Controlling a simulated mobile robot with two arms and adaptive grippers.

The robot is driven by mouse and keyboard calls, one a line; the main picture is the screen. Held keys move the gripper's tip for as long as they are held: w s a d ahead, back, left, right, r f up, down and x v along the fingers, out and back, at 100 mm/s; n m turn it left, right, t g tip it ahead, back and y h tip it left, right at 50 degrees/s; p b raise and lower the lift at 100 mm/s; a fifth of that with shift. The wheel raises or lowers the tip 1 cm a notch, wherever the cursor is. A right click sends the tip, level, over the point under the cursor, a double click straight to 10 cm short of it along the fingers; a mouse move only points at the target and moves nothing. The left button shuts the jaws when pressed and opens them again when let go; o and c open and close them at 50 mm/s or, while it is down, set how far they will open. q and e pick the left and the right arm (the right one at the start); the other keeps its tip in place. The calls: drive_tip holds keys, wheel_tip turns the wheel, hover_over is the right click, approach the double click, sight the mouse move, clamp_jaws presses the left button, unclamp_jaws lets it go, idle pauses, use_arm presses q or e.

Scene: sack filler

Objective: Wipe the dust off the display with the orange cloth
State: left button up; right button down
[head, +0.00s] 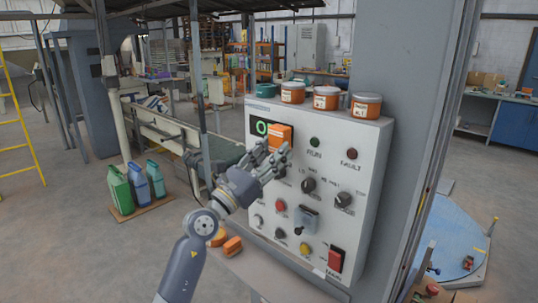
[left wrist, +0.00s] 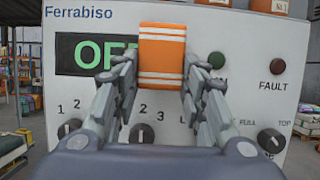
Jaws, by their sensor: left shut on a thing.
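My left gripper (head: 276,152) is shut on the orange cloth (head: 281,136), a folded block with white stripes. In the left wrist view the cloth (left wrist: 162,56) sits between the fingertips of the gripper (left wrist: 160,80), in front of the right part of the display (left wrist: 85,54). The display is dark with large green characters, partly hidden by the cloth; "O" and part of another letter show. In the head view the display (head: 261,127) is at the upper left of the white control panel. I cannot tell whether the cloth touches it. My right gripper is not in view.
The panel has knobs (head: 309,185), buttons and a red MAIN switch (head: 335,259) below and right of the display. Orange blocks (head: 232,245) lie on the ledge below. Bottles (head: 117,187) stand on the floor left.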

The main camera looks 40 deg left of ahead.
use_arm(q)
drive_tip(key=shift+w+d, duration=0.15)
drive_tip(key=shift+w, duration=0.95)
idle(0.5)
drive_tip(key=shift+a+f+b, duration=0.1)
drive_tip(key=shift+a+b, duration=0.6)
drive_tip(key=shift+a, duration=0.25)
drive_tip(key=shift+w+a+b, duration=0.25)
drive_tip(key=shift+a+b, duration=0.2)
drive_tip(key=shift+a, duration=0.65)
